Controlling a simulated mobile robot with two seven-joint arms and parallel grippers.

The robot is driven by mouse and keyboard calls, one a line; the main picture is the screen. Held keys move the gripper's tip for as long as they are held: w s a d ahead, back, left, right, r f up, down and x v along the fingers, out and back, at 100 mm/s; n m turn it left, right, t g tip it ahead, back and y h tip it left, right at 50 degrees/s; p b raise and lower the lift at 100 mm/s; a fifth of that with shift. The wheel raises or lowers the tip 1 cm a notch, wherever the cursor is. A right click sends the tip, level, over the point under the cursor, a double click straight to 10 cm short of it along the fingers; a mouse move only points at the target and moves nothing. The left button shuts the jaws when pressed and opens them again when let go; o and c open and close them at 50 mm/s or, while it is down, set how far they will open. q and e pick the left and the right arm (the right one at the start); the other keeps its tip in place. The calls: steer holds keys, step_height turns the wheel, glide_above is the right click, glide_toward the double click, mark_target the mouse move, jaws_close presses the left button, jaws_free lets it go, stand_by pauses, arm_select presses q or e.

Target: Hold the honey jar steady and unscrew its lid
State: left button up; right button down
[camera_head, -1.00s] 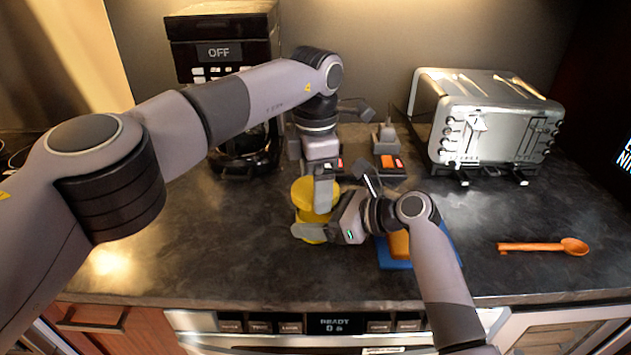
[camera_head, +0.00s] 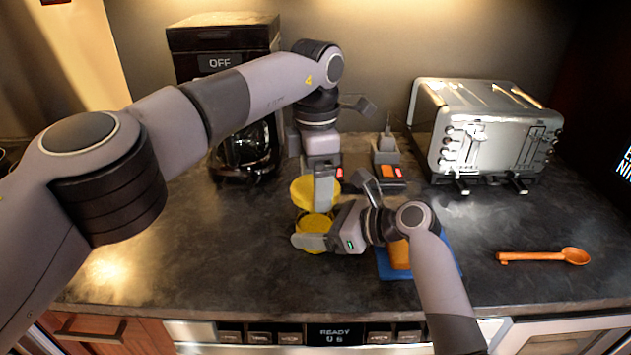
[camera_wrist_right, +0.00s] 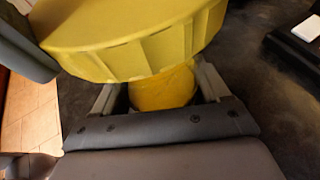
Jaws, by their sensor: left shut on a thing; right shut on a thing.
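The honey jar's yellow body (camera_head: 315,222) stands on the dark counter, mostly hidden behind my grippers. It also shows in the right wrist view (camera_wrist_right: 163,90). Its wide yellow lid (camera_head: 301,192) sits above the body; the lid's ribbed rim shows in the right wrist view (camera_wrist_right: 130,45). My left gripper (camera_head: 323,190) reaches down from behind and is shut on the lid. My right gripper (camera_head: 325,238) comes from the right and is shut on the body, below the lid. I cannot tell whether the lid is free of the body.
An orange block (camera_head: 399,255) lies on a blue mat (camera_head: 440,262) beside my right arm. An orange spoon (camera_head: 540,256) lies at the right. A toaster (camera_head: 488,130) and coffee maker (camera_head: 222,45) stand at the back. The front-left counter is clear.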

arm_select(q)
steer(key=shift+r, duration=1.8)
arm_select(e)
jaws_free()
